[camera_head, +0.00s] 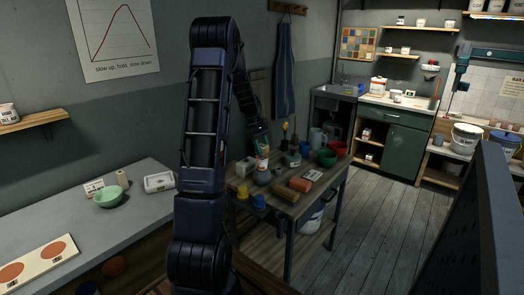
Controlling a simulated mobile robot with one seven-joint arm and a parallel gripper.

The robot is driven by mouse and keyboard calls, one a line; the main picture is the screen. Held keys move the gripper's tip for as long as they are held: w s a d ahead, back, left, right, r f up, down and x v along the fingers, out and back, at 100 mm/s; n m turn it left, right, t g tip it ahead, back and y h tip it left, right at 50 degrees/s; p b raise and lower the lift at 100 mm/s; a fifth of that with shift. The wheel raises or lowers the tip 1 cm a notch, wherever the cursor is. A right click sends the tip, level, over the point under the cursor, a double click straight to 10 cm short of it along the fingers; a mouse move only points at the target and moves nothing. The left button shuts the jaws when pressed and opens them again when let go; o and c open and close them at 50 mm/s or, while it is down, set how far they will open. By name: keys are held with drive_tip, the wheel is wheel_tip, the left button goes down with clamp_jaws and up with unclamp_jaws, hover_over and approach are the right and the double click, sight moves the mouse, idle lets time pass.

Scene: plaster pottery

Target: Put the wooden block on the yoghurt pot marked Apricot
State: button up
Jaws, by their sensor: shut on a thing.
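My gripper (259,136) is at the end of my dark arm, above the back left part of the wooden work table. It is small in view and partly covered by my own arm links. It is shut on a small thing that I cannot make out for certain. A pale, multicoloured thing (262,160) shows just under it, and I cannot tell whether the two touch. No label reading Apricot can be read, so I cannot single out that yoghurt pot.
A grey counter (70,222) at left holds a light green bowl (108,197).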

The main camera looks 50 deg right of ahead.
drive_tip(key=shift+f, duration=0.7)
drive_tip(key=shift+f, duration=0.2)
drive_tip(key=o, duration=1)
drive_tip(key=shift+r, duration=0.1)
